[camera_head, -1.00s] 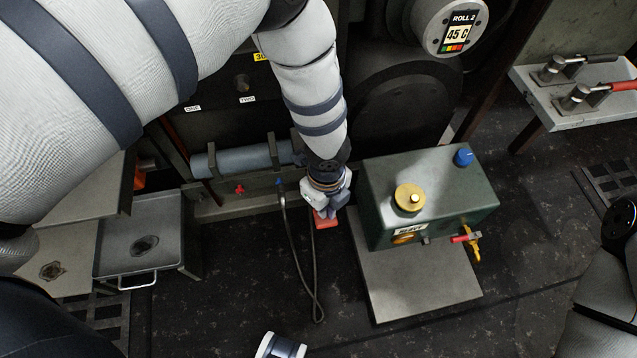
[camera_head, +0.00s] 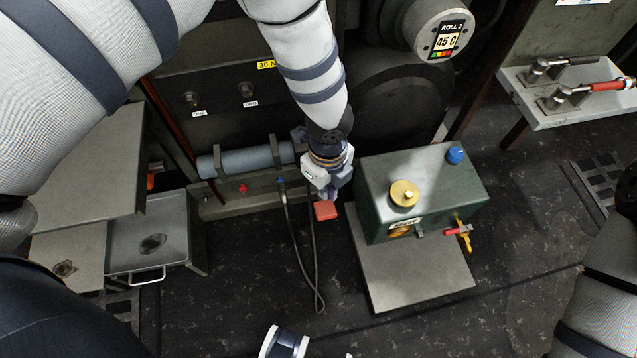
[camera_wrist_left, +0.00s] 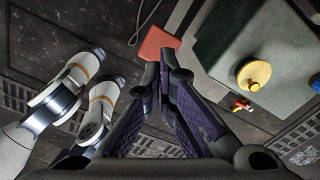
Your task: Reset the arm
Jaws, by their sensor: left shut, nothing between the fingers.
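My left gripper (camera_head: 329,192) hangs down in the middle of the head view, left of a green box. It is shut and empty. A red block or pad (camera_head: 326,210) shows just below its fingertips. In the left wrist view the shut purple-padded fingers (camera_wrist_left: 163,70) point toward the red piece (camera_wrist_left: 158,43); I cannot tell whether they touch it. My right arm shows at the lower right edge of the head view, but I cannot make out its gripper.
The green box (camera_head: 440,185) with a brass knob (camera_head: 404,194) and blue knob (camera_head: 455,155) stands on a grey plate (camera_head: 420,285). A cable (camera_head: 297,255) loops left of it. Metal trays (camera_head: 150,238) sit at the left. A lever shelf (camera_head: 570,105) is at upper right.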

